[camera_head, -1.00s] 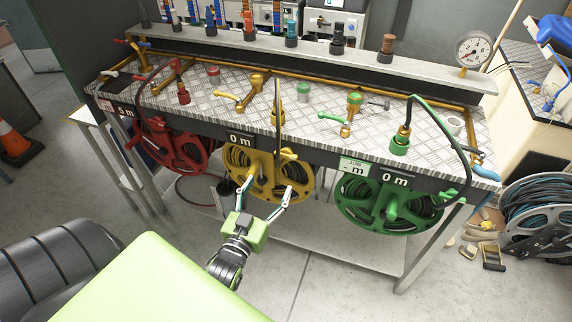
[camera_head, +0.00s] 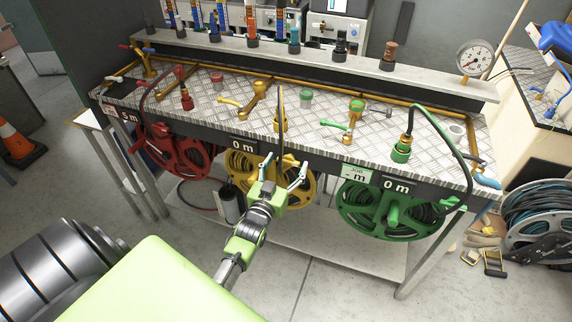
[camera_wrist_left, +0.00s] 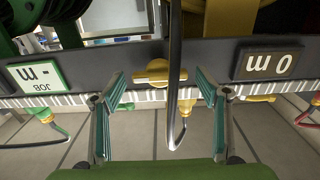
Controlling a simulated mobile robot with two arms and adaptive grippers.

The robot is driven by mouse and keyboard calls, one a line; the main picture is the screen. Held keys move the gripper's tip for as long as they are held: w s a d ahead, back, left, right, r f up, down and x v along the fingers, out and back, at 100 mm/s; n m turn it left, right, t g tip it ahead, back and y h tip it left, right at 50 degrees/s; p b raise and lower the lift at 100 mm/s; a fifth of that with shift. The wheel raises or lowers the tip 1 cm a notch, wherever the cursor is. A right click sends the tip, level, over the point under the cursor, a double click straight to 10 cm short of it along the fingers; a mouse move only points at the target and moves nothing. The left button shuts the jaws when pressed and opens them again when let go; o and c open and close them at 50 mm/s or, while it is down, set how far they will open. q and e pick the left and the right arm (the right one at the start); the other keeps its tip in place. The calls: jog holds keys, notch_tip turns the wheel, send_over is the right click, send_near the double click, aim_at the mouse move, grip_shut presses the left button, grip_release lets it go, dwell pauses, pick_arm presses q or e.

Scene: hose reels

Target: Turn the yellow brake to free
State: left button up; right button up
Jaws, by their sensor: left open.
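The yellow brake (camera_wrist_left: 158,72) is a small winged knob on the dark front rail, seen in the left wrist view, where the picture is upside down. In the head view I cannot make it out clearly behind the hose and fingers. My left gripper (camera_head: 286,166) is open in front of the yellow reel (camera_head: 240,164), just below the bench's front edge. In the left wrist view its two fingers (camera_wrist_left: 160,82) stand apart, one on each side of the brake in the picture. I cannot tell whether they touch it. The right gripper is not in view.
A dark hose (camera_wrist_left: 175,60) hangs down past the brake, between the fingers in the picture. A red reel (camera_head: 180,150) is to the left and a green reel (camera_head: 392,215) to the right. The bench top (camera_head: 320,110) carries taps. A lower shelf (camera_head: 330,240) lies beneath.

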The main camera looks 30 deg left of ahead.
pick_arm(q)
jog(key=shift+c, duration=0.4)
jog(key=c, duration=1)
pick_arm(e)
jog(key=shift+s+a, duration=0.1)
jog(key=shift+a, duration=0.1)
